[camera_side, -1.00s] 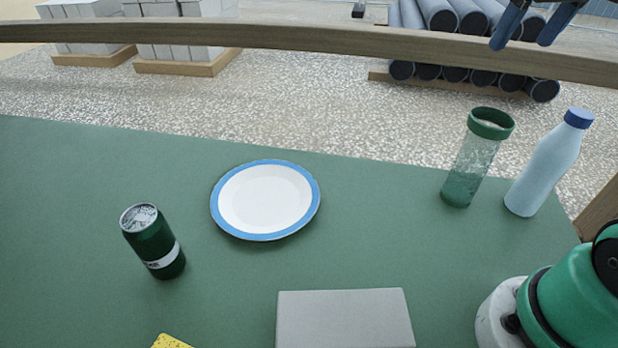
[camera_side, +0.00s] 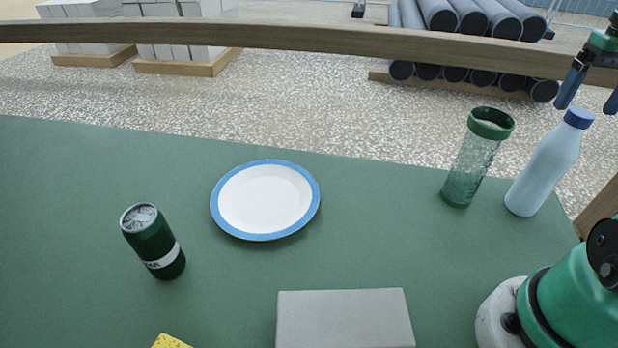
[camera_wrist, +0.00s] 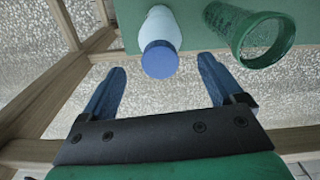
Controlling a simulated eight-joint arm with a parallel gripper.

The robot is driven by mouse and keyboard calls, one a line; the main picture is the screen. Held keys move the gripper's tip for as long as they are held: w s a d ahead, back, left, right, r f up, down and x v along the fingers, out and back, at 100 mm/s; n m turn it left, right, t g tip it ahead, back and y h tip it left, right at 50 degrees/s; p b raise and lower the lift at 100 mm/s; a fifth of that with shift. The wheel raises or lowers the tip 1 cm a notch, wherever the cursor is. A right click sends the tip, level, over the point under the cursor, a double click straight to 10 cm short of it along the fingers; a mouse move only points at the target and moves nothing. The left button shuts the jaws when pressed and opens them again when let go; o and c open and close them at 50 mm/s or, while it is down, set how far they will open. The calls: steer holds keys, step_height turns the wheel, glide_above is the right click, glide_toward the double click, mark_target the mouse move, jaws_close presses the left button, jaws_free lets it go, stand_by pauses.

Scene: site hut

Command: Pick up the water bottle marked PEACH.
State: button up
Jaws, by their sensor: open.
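A pale blue bottle (camera_side: 545,168) with a dark blue cap stands upright near the far right corner of the table; no PEACH mark is legible on it. My gripper (camera_side: 588,105) is open and empty, above and slightly to the right of the cap in the side view. In the wrist view, the bottle (camera_wrist: 160,28) shows cap-first, just beyond and between the spread blue fingers (camera_wrist: 158,90).
The green table (camera_side: 360,235) holds a blue-rimmed white plate (camera_side: 265,200), a dark green can (camera_side: 153,243), a grey box (camera_side: 345,320) and part of a yellow speckled item (camera_side: 170,341). A wooden rail (camera_side: 300,38) runs behind the table. Open table lies left of the tumbler.

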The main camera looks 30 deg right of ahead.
mark_target(582, 113)
steer(key=shift+f, duration=1.6)
jaws_close()
